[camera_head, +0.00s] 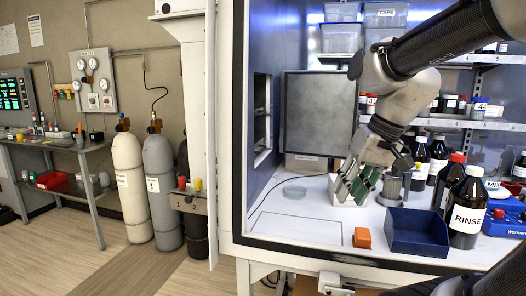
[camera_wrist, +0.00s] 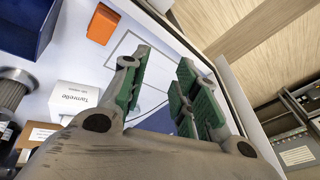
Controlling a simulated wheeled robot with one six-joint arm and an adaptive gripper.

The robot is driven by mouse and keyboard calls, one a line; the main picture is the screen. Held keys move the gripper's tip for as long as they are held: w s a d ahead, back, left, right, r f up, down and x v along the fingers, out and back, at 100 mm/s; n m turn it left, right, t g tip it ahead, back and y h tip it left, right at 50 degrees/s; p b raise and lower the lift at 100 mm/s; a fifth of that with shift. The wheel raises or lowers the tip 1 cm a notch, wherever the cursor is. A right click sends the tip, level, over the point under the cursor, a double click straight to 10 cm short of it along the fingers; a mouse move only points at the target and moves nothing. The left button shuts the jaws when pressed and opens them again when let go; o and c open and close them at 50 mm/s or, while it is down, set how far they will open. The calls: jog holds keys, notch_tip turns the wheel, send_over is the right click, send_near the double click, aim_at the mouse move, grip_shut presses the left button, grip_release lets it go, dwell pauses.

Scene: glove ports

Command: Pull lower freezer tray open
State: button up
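My gripper (camera_head: 355,188) is inside the white-framed enclosure, low over the white work surface and pointing down. In the wrist view its green-padded fingers (camera_wrist: 163,75) stand apart with nothing between them. A dark recess (camera_head: 262,112) with ledges inside is in the enclosure's left wall, left of my gripper and apart from it. This looks like the freezer opening, and a lower ledge (camera_head: 262,155) shows near its bottom. I cannot clearly tell a tray front there. A grey panel (camera_head: 320,110) stands beside the recess, perhaps its open door. The recess is not recognisable in the wrist view.
An orange block (camera_head: 362,238) and a blue bin (camera_head: 418,232) sit near the front edge. A shallow clear dish (camera_head: 295,191) lies left of my gripper. A RINSE bottle (camera_head: 466,208) and several dark bottles stand at right. The front-left surface is mostly clear.

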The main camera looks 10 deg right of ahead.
jog(key=w+a+r+m+y, duration=0.1)
jog(key=w+a+y, duration=0.2)
jog(key=w, duration=0.6)
jog(key=m+t+y, duration=0.4)
jog(key=y, duration=0.4)
send_near(263, 149)
jog(key=a, duration=0.1)
jog(key=x, duration=0.8)
jog(key=shift+w+f, duration=0.25)
jog(key=shift+w, duration=0.2)
jog(key=shift+d, duration=0.15)
grip_shut()
